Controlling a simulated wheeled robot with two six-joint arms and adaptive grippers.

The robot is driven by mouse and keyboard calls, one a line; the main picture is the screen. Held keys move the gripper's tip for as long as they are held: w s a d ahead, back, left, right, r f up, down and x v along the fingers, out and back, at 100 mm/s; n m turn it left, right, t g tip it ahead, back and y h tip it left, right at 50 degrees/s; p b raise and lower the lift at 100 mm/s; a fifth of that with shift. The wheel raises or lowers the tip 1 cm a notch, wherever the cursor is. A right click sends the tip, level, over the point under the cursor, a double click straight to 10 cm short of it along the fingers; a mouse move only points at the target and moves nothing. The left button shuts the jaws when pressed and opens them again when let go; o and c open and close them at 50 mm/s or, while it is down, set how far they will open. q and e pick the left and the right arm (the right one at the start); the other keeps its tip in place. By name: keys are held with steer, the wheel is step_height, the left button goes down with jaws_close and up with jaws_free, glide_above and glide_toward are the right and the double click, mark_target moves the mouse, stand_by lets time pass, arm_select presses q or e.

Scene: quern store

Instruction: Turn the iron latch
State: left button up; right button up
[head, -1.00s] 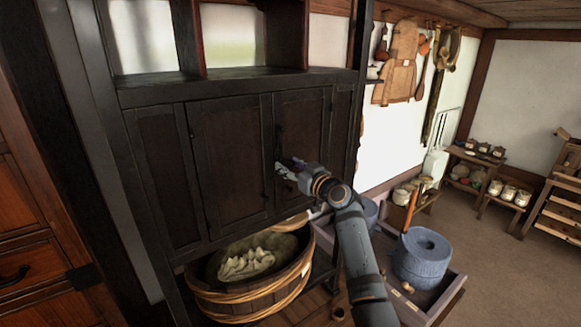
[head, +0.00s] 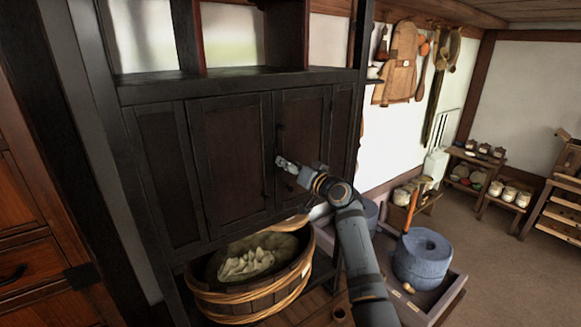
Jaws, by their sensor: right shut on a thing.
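The dark wooden cabinet (head: 232,160) stands at the left middle with its two doors closed. The iron latch sits near the seam of the doors; it is small, dark and mostly hidden by my gripper. My right gripper (head: 281,162) is at the right door (head: 306,122), close to that seam, with its fingertips shut on a small part there, which I take to be the latch. My left gripper is not in view.
A wooden tub (head: 250,305) with a cloth sack (head: 258,257) stands below the cabinet. A grey stone quern (head: 422,258) with an upright wooden handle sits in a tray to the right. The floor (head: 500,280) farther right is clear.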

steer(key=m, duration=0.3)
steer(key=shift+m+p, duration=0.35)
steer(key=shift+m, duration=0.05)
steer(key=m+p, duration=0.1)
steer(key=m, duration=0.2)
steer(key=shift+m, duration=0.3)
steer(key=shift+m+p, duration=0.35)
steer(key=shift+m, duration=1.95)
steer(key=o, duration=1.2)
steer(key=shift+c, duration=0.2)
